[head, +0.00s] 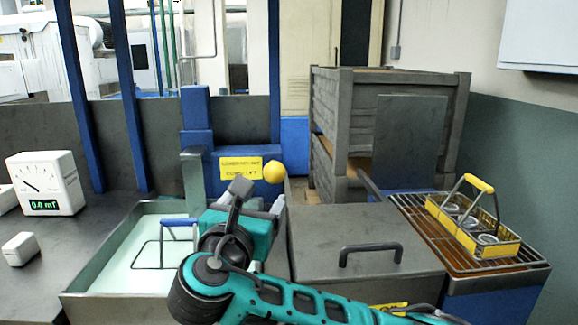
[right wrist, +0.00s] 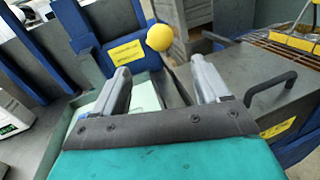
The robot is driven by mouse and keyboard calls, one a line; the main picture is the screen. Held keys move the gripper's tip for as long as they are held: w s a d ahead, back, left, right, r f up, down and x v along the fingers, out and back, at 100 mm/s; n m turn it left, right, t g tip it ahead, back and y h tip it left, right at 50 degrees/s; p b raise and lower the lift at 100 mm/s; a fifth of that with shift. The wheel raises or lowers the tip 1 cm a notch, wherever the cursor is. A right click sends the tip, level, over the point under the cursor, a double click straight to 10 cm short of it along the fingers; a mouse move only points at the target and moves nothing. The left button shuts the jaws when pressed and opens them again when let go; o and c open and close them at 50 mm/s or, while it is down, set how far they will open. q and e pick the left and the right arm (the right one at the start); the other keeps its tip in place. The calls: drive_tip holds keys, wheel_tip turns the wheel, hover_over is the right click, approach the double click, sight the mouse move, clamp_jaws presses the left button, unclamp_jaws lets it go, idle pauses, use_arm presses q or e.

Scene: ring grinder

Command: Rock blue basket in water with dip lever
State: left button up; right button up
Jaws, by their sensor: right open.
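The dip lever's yellow ball knob (head: 274,172) stands at the back edge of the water tank (head: 85,293). The blue basket's handle (head: 179,222) and thin wire frame rise out of the pale water; its lower part is hidden. My right gripper (head: 260,200) is over the tank's right side, just in front of the knob. In the right wrist view its two fingers (right wrist: 160,72) are spread and empty, with the yellow knob (right wrist: 160,37) beyond the tips, between them in the picture. I see no contact. My left gripper is not in view.
A dark lid with a bar handle (head: 370,250) lies right of the tank. A yellow-handled basket (head: 470,232) with several rings stands on a rack at the far right. A meter (head: 46,184) stands at left. Stacked grey crates (head: 340,120) are behind.

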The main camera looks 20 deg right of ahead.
sight(271, 178)
drive_tip(key=x, duration=1.2)
drive_tip(key=shift+w+d+b, duration=0.15)
drive_tip(key=shift+w+b, duration=0.15)
drive_tip(key=shift+b, duration=0.05)
drive_tip(key=c, duration=1.4)
drive_tip(key=shift+r, duration=0.1)
